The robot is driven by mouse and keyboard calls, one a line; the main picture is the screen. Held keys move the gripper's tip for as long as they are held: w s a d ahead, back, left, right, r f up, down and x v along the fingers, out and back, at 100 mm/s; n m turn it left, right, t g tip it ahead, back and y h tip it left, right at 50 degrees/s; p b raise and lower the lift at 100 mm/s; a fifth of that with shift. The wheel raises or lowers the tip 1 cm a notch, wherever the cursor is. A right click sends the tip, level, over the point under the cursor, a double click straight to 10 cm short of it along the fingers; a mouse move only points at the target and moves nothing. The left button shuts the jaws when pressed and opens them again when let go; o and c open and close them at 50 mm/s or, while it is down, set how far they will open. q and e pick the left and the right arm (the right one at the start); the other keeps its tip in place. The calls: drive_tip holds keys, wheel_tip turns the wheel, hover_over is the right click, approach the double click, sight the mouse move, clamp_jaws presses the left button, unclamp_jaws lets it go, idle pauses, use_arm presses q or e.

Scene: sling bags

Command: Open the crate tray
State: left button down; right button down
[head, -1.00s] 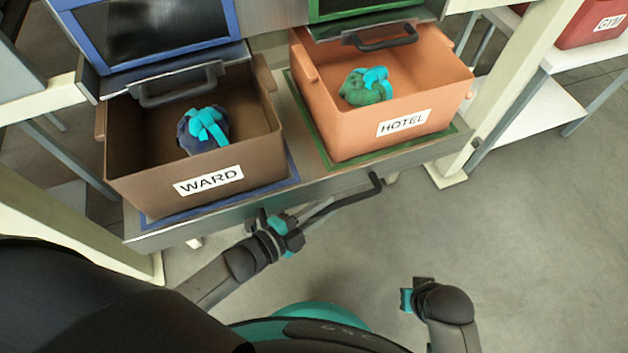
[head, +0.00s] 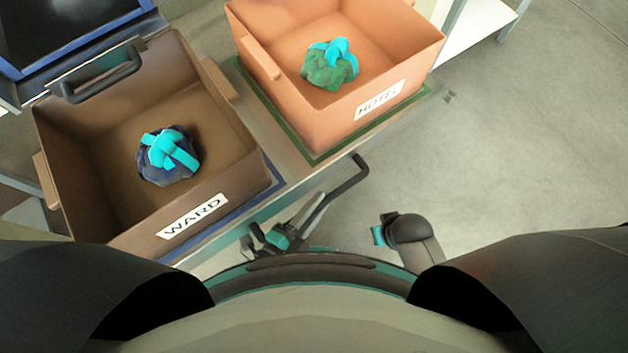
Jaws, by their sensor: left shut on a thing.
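The crate tray (head: 287,168) is a grey metal slab carrying a brown WARD crate (head: 222,165) on a blue mat and an orange HOTEL crate (head: 265,68) on a green mat. A dark bent handle (head: 350,178) runs along its front. My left gripper (head: 290,232) is shut on the handle near its left end, close to my base. The rest of the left arm is mostly hidden by my body. My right gripper (head: 379,233) is right of the handle, apart from it; its finger opening cannot be made out.
A dark blue bag with a teal strap (head: 167,155) lies in the WARD crate, and a green one (head: 330,66) in the HOTEL crate. A blue-framed panel with a dark handle (head: 100,75) is at upper left. The floor at right is clear.

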use_arm(q)
drive_tip(key=c, duration=0.8)
unclamp_jaws()
drive_tip(key=shift+o, duration=0.2)
drive_tip(key=shift+s, duration=0.1)
use_arm(e)
drive_tip(key=shift+r, duration=0.1)
use_arm(q)
drive_tip(key=shift+s+a+r, duration=0.1)
drive_tip(key=shift+s+a, duration=0.1)
drive_tip(key=shift+s, duration=0.05)
drive_tip(key=p+v, duration=0.3)
drive_tip(key=v, duration=1.1)
drive_tip(key=shift+s, duration=0.2)
use_arm(e)
drive_tip(key=s+d+f, duration=0.3)
drive_tip(key=f, duration=0.2)
drive_tip(key=shift+s+d+f, duration=0.2)
drive_tip(key=shift+s+f, duration=0.15)
drive_tip(key=shift+s, duration=0.05)
use_arm(q)
drive_tip(key=shift+a, duration=0.1)
